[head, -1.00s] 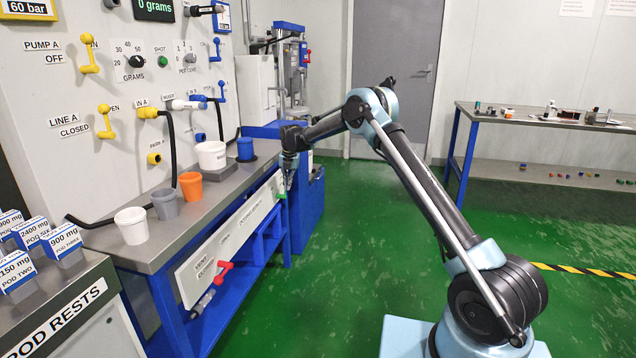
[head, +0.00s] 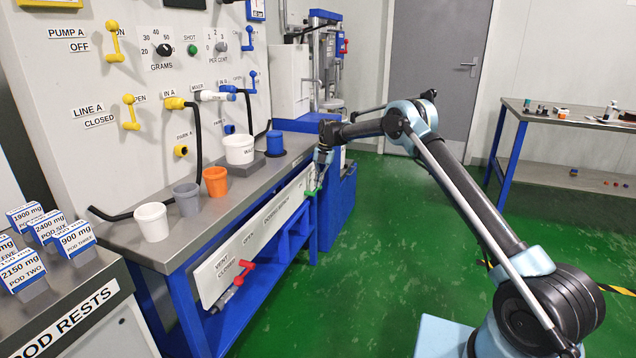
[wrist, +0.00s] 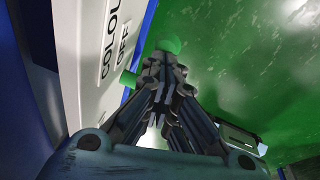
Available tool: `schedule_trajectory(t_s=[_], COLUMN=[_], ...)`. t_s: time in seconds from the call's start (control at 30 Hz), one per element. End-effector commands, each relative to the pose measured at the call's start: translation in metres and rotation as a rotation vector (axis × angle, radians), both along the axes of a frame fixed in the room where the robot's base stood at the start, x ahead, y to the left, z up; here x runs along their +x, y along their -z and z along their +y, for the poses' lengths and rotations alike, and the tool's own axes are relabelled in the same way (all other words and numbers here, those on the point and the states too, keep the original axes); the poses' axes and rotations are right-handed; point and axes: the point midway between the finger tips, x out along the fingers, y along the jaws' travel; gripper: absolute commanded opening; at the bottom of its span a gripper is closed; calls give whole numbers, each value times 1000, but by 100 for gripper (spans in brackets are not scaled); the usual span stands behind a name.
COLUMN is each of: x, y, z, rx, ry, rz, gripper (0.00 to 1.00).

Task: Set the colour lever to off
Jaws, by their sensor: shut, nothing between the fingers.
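The colour lever is green and sits low on the white front panel of the bench; a bit of it (head: 312,193) shows beside my gripper (head: 319,180) in the head view. In the wrist view a green knob (wrist: 128,78) stands out from the panel, and a rounded green end (wrist: 170,46) shows just beyond my fingertips (wrist: 164,66). The panel label (wrist: 112,55) reads "COLOU…" and "OFF", partly cut off. My gripper is shut and empty, at the lever. The fingers hide part of the lever, so I cannot tell whether they touch it or its exact setting.
A red vent lever (head: 243,270) is on the same panel (head: 228,268), further left, by "VENT CLOSED". White (head: 151,220), grey (head: 187,199) and orange (head: 215,181) cups stand on the bench above. Pods (head: 77,240) stand at the left. Green floor to the right is open.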

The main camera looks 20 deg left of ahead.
Motion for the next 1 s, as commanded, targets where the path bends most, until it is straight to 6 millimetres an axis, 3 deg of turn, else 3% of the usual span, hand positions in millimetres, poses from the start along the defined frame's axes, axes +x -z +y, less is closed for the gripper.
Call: schedule_trajectory(t_s=[0.57,1.0], x=[10,11], y=[8,3], z=[-5,-7], rx=[0,-1], ry=[5,7], rz=[-1,-1], gripper=[0,0])
